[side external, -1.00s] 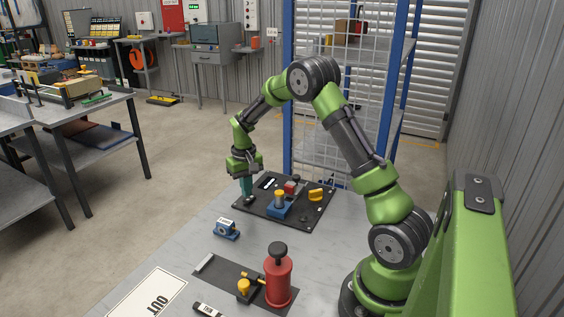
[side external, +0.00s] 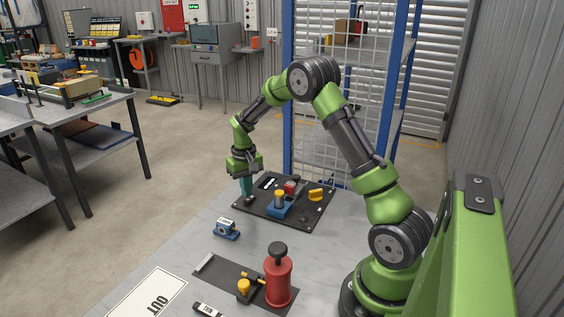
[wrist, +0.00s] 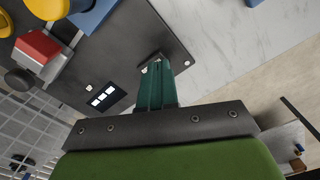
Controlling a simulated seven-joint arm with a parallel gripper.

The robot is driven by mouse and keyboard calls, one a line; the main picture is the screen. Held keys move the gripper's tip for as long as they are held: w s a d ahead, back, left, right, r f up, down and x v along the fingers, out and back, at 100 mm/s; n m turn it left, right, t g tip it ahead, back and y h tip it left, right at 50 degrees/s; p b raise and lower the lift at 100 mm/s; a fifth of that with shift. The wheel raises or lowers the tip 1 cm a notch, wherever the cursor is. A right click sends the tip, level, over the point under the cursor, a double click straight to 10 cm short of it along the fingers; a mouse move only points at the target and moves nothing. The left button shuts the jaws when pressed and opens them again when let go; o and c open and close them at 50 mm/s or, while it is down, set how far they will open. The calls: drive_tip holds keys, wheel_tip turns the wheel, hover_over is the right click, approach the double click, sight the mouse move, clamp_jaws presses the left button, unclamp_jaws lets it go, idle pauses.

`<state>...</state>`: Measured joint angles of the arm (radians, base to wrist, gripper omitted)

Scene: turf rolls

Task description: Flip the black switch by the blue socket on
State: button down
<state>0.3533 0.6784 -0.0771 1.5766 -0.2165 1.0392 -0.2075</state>
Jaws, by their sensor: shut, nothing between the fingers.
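The black board (side external: 290,221) lies on the table. It carries the blue socket (side external: 276,211) with a yellow top, which shows partly at the top of the wrist view (wrist: 97,14). My gripper (side external: 248,197) is shut and empty, its teal fingers pointing down at the board's left end. In the wrist view the fingertips (wrist: 157,66) are at a small dark fitting (wrist: 147,60) near the board's corner. The fingers partly cover this fitting. I cannot tell whether it is the black switch, whether they touch it, or which way it is set.
The board also holds a red block (side external: 291,187), a yellow handle (side external: 316,194) and a black panel with white marks (side external: 267,183). A small blue device (side external: 226,228) and a red cylinder (side external: 278,279) stand nearer. A mesh-sided shelf (side external: 320,130) rises behind.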

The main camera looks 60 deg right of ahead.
drive_tip(key=shift+f, duration=1)
idle(0.3)
drive_tip(key=shift+r, duration=3.55)
drive_tip(key=shift+s+f, duration=0.1)
drive_tip(key=shift+f, duration=0.15)
drive_tip(key=s+a+r+n+t+y, duration=0.1)
drive_tip(key=s+a+r+t, duration=0.2)
drive_tip(key=s+a+r, duration=0.5)
drive_tip(key=s+a+r+n+t+y, duration=0.1)
drive_tip(key=s+a+r+t, duration=0.3)
drive_tip(key=s+a+r, duration=0.4)
drive_tip(key=s+a, duration=0.3)
drive_tip(key=a, duration=0.3)
drive_tip(key=shift+s+r, duration=0.15)
drive_tip(key=shift+s, duration=0.25)
